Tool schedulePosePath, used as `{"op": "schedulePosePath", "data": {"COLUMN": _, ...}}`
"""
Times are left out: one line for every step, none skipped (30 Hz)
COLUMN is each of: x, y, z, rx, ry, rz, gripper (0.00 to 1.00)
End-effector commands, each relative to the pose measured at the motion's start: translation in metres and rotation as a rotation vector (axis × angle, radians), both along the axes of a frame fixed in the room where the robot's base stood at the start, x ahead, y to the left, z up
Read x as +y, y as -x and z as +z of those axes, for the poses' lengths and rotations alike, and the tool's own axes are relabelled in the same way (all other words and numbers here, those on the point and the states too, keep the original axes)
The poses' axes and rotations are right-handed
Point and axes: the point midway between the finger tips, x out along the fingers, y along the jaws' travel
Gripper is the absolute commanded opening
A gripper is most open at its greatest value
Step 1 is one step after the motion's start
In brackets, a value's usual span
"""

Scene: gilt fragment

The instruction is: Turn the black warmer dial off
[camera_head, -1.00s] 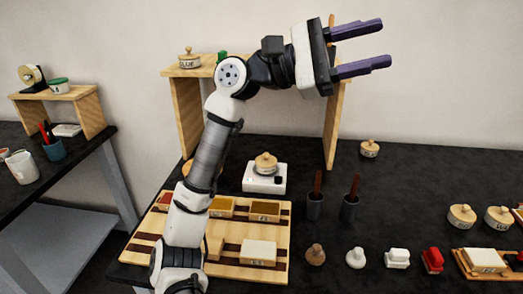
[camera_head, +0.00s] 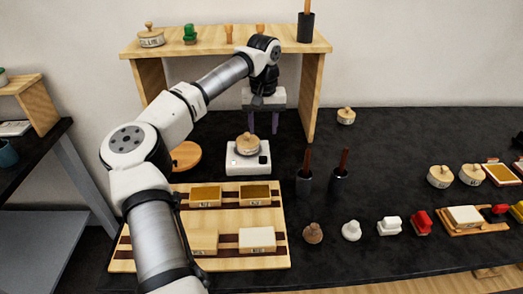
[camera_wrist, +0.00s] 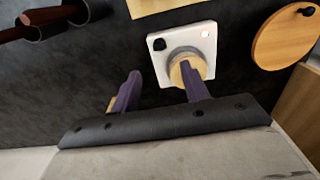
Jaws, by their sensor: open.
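A white warmer (camera_head: 247,168) sits on the black table, with a wooden lidded pot (camera_head: 247,143) on top. Its black dial (camera_head: 263,160) is on the right side of its top in the head view. My gripper (camera_head: 263,130) is open and empty, fingers down, behind the warmer. In the wrist view my fingers (camera_wrist: 160,69) straddle the line to the dial, apart from it; the right finger overlaps the pot (camera_wrist: 183,74).
A wooden shelf (camera_head: 225,42) stands behind, carrying stamps and a dark holder. Two dark holders with brown handles (camera_head: 304,180) stand right of the warmer. A wooden tray (camera_head: 222,224) with boxes lies in front. A round wooden disc (camera_head: 186,155) lies left.

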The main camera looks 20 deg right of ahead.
Motion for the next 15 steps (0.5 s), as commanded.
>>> {"op": "schedulePosePath", "data": {"x": 0.001, "y": 0.000, "z": -0.009, "rx": 0.004, "ry": -0.001, "rz": 0.000, "gripper": 0.45}}
{"op": "schedulePosePath", "data": {"x": 0.000, "y": 0.001, "z": -0.016, "rx": 0.004, "ry": 0.001, "rz": -0.001, "gripper": 0.45}}
{"op": "schedulePosePath", "data": {"x": 0.000, "y": 0.001, "z": -0.025, "rx": 0.005, "ry": 0.001, "rz": -0.001, "gripper": 0.45}}
{"op": "schedulePosePath", "data": {"x": 0.000, "y": 0.001, "z": -0.031, "rx": 0.005, "ry": 0.001, "rz": -0.001, "gripper": 0.45}}
{"op": "schedulePosePath", "data": {"x": 0.000, "y": 0.001, "z": -0.038, "rx": 0.005, "ry": 0.002, "rz": -0.001, "gripper": 0.45}}
{"op": "schedulePosePath", "data": {"x": 0.000, "y": 0.002, "z": -0.046, "rx": 0.005, "ry": 0.003, "rz": -0.001, "gripper": 0.45}}
{"op": "schedulePosePath", "data": {"x": 0.000, "y": 0.001, "z": -0.052, "rx": 0.006, "ry": 0.002, "rz": 0.000, "gripper": 0.45}}
{"op": "schedulePosePath", "data": {"x": 0.000, "y": 0.001, "z": -0.058, "rx": 0.004, "ry": 0.002, "rz": 0.000, "gripper": 0.45}}
{"op": "schedulePosePath", "data": {"x": 0.000, "y": 0.001, "z": -0.065, "rx": 0.005, "ry": 0.003, "rz": 0.000, "gripper": 0.45}}
{"op": "schedulePosePath", "data": {"x": 0.000, "y": 0.001, "z": -0.070, "rx": 0.005, "ry": 0.003, "rz": 0.000, "gripper": 0.45}}
{"op": "schedulePosePath", "data": {"x": 0.000, "y": 0.001, "z": -0.075, "rx": 0.003, "ry": 0.003, "rz": 0.000, "gripper": 0.45}}
{"op": "schedulePosePath", "data": {"x": -0.001, "y": 0.001, "z": -0.080, "rx": 0.003, "ry": 0.003, "rz": 0.001, "gripper": 0.45}}
{"op": "schedulePosePath", "data": {"x": -0.001, "y": 0.001, "z": -0.084, "rx": 0.004, "ry": 0.004, "rz": 0.001, "gripper": 0.45}}
{"op": "schedulePosePath", "data": {"x": 0.000, "y": 0.001, "z": -0.087, "rx": 0.004, "ry": 0.003, "rz": 0.001, "gripper": 0.45}}
{"op": "schedulePosePath", "data": {"x": 0.000, "y": 0.001, "z": -0.091, "rx": 0.003, "ry": 0.002, "rz": 0.001, "gripper": 0.45}}
